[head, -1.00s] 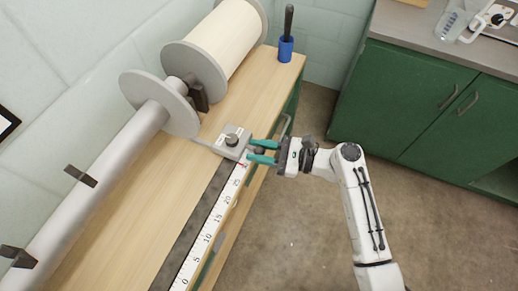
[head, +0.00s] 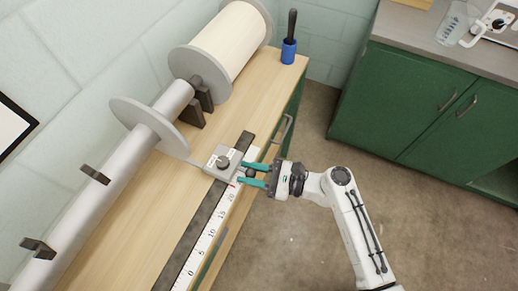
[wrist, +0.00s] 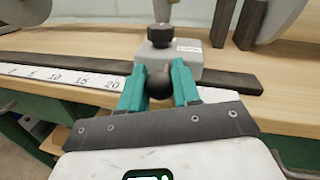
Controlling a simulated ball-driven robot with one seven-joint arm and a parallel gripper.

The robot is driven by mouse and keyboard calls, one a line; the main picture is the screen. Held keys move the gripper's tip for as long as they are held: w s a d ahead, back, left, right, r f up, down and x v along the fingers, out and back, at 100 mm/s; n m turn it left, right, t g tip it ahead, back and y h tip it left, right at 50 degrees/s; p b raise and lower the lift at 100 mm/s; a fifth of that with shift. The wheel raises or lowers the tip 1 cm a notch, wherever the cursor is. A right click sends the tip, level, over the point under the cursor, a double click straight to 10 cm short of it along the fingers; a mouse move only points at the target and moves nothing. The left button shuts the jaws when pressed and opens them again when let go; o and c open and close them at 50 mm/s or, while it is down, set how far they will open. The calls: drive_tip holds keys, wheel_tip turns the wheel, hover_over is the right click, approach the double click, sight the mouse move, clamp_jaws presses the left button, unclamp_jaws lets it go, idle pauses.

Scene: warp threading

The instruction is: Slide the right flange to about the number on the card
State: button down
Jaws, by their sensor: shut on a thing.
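The flange, a grey disc (head: 172,138), sits around the bare grey beam and joins by a thin bar to a grey slider block (head: 216,170). The block also shows in the wrist view (wrist: 180,62), with a black knob on top. My gripper (head: 245,174) has its two teal fingers shut on the block's black ball handle (wrist: 159,87). A red mark by the block lies just past 20 on the white scale (head: 209,233). I cannot see a readable card; a white framed sheet (head: 10,128) on the wall is cut off.
A dark rail (head: 190,240) runs beside the scale on the wooden bench (head: 125,225). A cream roll (head: 232,38) with its own grey end disc stands beyond, near dark supports (head: 192,115). A blue cup (head: 288,52) stands at the far end. The rail toward the low numbers is clear.

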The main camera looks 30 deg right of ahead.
drive_tip(key=shift+s+a, duration=0.8)
drive_tip(key=shift+a, duration=0.35)
drive_tip(key=c, duration=0.8)
unclamp_jaws()
drive_tip(key=shift+c, duration=0.2)
drive_tip(key=shift+d, duration=0.1)
drive_tip(key=v, duration=1)
drive_tip(key=shift+s+d+b, duration=0.25)
drive_tip(key=shift+d+b, duration=0.05)
drive_tip(key=shift+b, duration=0.15)
